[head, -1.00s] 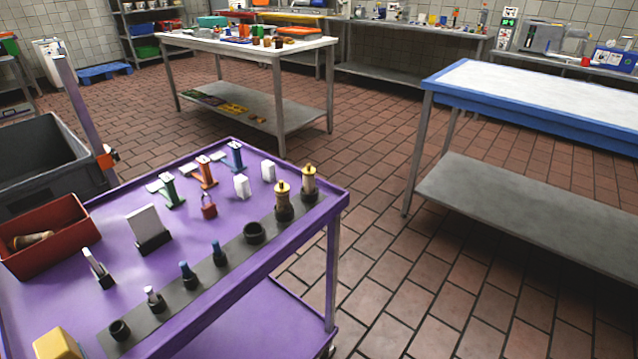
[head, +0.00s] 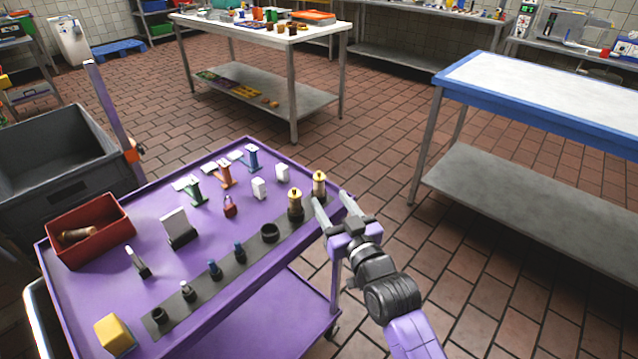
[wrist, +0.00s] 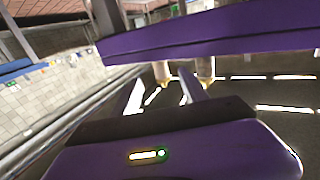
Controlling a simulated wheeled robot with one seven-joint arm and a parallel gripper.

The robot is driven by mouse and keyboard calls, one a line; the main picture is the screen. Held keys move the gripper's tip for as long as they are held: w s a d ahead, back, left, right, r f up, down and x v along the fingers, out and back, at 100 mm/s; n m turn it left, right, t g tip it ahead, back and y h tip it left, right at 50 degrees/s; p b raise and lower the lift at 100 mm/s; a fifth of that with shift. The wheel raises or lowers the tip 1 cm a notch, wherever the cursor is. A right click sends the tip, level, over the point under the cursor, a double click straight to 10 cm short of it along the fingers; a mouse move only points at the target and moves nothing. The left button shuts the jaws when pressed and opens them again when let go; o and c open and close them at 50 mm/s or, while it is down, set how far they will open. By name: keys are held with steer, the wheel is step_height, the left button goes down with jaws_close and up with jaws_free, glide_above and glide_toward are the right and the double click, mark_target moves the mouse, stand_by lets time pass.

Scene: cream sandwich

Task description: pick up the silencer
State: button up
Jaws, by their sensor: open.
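Two brass-coloured cylinders with black bases, which look like silencers, stand upright at the right end of the dark strip on the purple cart: a nearer one (head: 295,201) and a farther one (head: 319,184). A similar tan piece (head: 78,235) lies in the red bin. My gripper (head: 331,201) is open and empty at the cart's right edge, just right of the two upright silencers and apart from them. In the wrist view my fingers (wrist: 162,88) point towards two tan shapes (wrist: 162,70), partly hidden behind the purple edge.
A blue-edged table (head: 540,85) stands to the right.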

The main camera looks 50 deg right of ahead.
mark_target(321, 186)
steer(key=x, duration=0.6)
steer(key=shift+w+a+r, duration=0.1)
steer(key=shift+r, duration=0.2)
steer(key=shift+w+d+f, duration=0.1)
steer(key=shift+w+d, duration=0.15)
steer(key=shift+w, duration=0.3)
steer(key=shift+c, duration=0.2)
jaws_close()
